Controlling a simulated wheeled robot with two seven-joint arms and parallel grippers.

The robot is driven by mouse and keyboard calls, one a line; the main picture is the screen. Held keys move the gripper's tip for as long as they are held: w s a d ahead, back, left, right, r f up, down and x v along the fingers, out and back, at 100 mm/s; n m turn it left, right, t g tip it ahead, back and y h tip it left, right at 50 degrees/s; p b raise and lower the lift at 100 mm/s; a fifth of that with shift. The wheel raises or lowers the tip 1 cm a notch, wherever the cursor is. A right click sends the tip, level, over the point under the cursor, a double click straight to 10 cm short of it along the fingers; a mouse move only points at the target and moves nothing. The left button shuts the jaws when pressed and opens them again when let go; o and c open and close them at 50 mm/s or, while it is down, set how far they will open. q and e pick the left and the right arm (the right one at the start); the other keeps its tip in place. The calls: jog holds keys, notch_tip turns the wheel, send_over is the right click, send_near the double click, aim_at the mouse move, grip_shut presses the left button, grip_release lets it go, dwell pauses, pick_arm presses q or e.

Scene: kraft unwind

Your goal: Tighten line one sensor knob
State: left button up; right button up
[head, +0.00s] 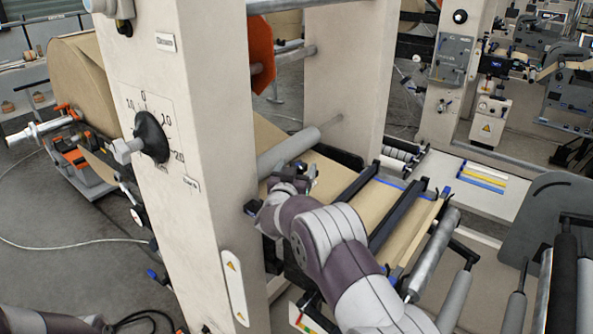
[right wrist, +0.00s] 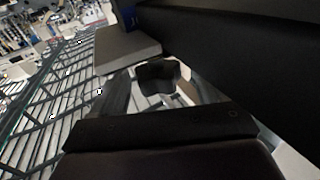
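In the right wrist view a black lobed knob (right wrist: 157,76) shows ahead of my right gripper, roughly between the grey finger shapes. The frame does not show whether the fingers touch it. In the head view my right gripper (head: 296,176) is inside the machine, just behind the front post and above the brown web; its fingers are small and partly hidden, and I cannot make out the knob there. My left gripper is out of view.
The beige front post (head: 205,120) carries a black dial knob (head: 152,136) with a numbered scale. Brown kraft web (head: 325,180), a grey roller (head: 288,152) and dark rails (head: 398,215) lie close around my right arm. A large paper roll (head: 82,75) is at left.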

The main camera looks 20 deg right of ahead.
jog(key=shift+f, duration=0.1)
jog(key=shift+s+a+f, duration=0.1)
jog(key=shift+s, duration=0.1)
jog(key=b+v, duration=0.4)
jog(key=v, duration=0.8)
jog(key=shift+s+b, duration=0.15)
jog(key=shift+b, duration=0.25)
jog(key=shift+c, duration=0.2)
